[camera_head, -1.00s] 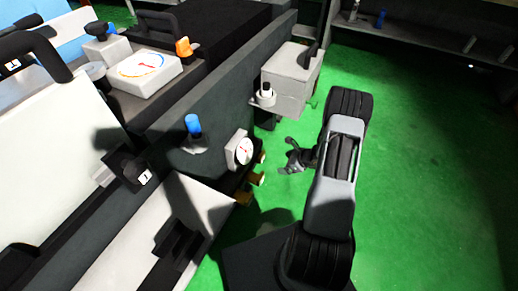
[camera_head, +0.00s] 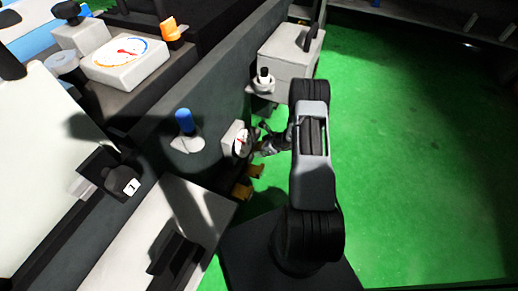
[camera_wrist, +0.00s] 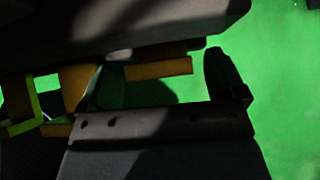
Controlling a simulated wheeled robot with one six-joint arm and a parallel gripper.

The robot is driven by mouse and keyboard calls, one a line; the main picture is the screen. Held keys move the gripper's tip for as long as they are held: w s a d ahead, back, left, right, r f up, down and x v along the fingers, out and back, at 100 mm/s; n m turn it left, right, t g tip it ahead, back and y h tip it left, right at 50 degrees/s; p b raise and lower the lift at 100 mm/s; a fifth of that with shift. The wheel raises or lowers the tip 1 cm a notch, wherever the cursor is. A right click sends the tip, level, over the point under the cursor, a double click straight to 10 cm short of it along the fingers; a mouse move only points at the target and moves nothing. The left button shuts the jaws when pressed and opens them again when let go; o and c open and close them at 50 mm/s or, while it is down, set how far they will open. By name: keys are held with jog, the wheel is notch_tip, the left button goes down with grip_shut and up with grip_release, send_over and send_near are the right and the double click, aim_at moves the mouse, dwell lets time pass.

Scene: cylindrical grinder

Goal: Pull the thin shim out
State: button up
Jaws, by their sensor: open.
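Small yellow-brown pieces (camera_head: 241,190) stick out low from the side of the machine, below the dial. In the wrist view they show as a flat bar (camera_wrist: 160,69), a wider piece (camera_wrist: 76,86) and a bright yellow edge (camera_wrist: 20,126). I cannot tell which of them is the thin shim. My gripper (camera_head: 268,142) is beside the machine's side wall, close to the dial and just above these pieces. It is open, and I see nothing held. In the wrist view its fingers (camera_wrist: 160,92) are dark and partly in shadow, with the flat bar beyond the gap.
A white-faced dial (camera_head: 241,143) is on the machine's side, close to my gripper. A blue-topped knob (camera_head: 185,122) stands to its left. A grey box (camera_head: 290,60) with a black handle juts out behind. The green floor (camera_head: 410,150) on the right is clear.

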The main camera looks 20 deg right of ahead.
jog(key=shift+x, duration=1.25)
jog(key=shift+r, duration=0.1)
jog(key=shift+c, duration=0.4)
